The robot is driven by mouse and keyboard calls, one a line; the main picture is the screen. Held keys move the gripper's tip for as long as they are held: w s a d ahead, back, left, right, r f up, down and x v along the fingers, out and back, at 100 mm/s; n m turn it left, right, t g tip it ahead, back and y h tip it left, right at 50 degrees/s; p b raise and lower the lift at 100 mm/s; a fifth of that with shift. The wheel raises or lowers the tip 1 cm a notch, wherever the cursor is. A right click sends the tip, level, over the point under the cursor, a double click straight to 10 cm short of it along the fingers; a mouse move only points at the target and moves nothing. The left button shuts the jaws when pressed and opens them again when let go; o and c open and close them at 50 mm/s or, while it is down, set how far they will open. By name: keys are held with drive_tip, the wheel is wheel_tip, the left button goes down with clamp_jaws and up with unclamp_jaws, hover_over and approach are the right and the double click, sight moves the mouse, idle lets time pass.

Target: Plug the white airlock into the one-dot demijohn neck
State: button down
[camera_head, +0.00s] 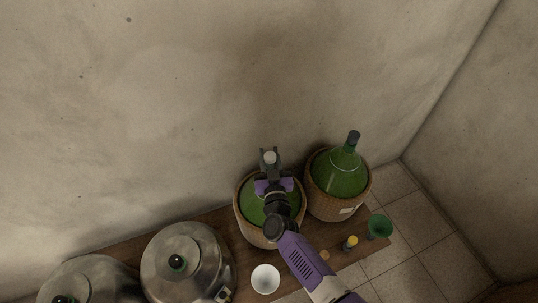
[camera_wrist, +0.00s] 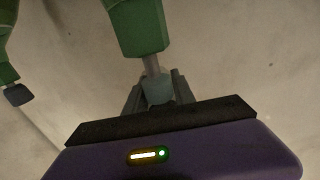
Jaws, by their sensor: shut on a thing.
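My gripper (camera_head: 269,160) is shut on the pale airlock (camera_head: 269,156), above the left demijohn (camera_head: 252,207), a green glass one in a wicker basket. In the wrist view the airlock (camera_wrist: 158,88) sits between the fingers, and its thin stem meets the mouth of a green neck (camera_wrist: 140,25). I cannot tell how far the stem is inside. My arm hides much of the left demijohn. The right demijohn (camera_head: 340,175) has a dark stopper (camera_head: 354,136) on its neck. Its basket bears a pale label (camera_head: 348,210), with marks too small to read.
Two steel vessels (camera_head: 185,260) with dark knobs stand at the left. A white bowl (camera_head: 265,279), a small yellow-topped item (camera_head: 350,243) and a green funnel-like cup (camera_head: 379,227) are near the front of the wooden bench (camera_head: 378,246). The wall (camera_head: 200,100) rises close behind the demijohns.

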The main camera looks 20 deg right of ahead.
sight(271, 168)
drive_tip(key=shift+f, duration=0.35)
drive_tip(key=c, duration=1)
unclamp_jaws()
drive_tip(key=shift+o, duration=0.2)
drive_tip(key=p+v, duration=0.1)
drive_tip(key=v, duration=0.6)
drive_tip(key=shift+s+a+r, duration=0.1)
drive_tip(key=shift+s, duration=0.25)
